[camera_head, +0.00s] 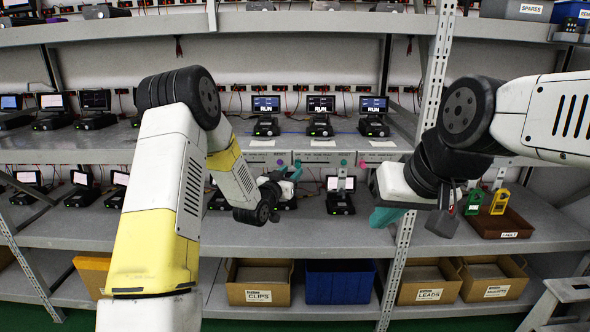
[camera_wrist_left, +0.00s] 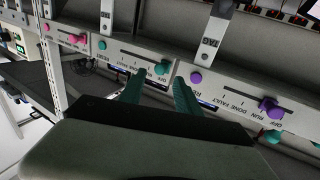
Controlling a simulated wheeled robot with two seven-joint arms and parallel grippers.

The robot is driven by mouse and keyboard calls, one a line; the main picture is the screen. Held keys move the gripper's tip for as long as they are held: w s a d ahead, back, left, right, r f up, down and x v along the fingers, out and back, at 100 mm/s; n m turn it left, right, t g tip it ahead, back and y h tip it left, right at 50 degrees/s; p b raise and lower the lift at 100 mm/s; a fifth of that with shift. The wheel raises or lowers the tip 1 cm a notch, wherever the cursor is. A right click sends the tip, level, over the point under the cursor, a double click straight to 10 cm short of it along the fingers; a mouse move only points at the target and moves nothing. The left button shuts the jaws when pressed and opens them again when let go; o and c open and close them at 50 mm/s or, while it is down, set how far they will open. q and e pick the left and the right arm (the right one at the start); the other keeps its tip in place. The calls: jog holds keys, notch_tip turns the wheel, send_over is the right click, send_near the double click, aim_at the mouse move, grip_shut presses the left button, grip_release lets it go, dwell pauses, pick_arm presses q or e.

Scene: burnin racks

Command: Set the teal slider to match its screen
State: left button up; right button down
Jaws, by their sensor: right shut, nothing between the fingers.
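The teal slider knob (camera_wrist_left: 162,67) sits near the right end of its track on a white panel strip under the shelf, in the left wrist view. A round teal marker (camera_wrist_left: 102,44) is at the panel's other end. My left gripper (camera_wrist_left: 157,88) is open, its two teal fingers apart and pointing at the panel around the knob; I cannot tell whether they touch it. In the head view my left gripper (camera_head: 291,174) is just below the strip. The middle screen (camera_head: 320,104) above reads RUN. My right gripper (camera_head: 384,215) is shut and empty, apart from the panel.
A purple slider knob (camera_wrist_left: 270,108) and a pink slider knob (camera_wrist_left: 77,38) lie on the neighbouring panels. Other screened devices (camera_head: 340,195) stand on the shelf below. A slotted upright (camera_head: 425,100) and a brown tray (camera_head: 520,224) are near my right arm. Bins fill the lowest shelf.

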aim_at(297, 166)
pick_arm(q)
jog(key=shift+x, duration=2.1)
grip_shut()
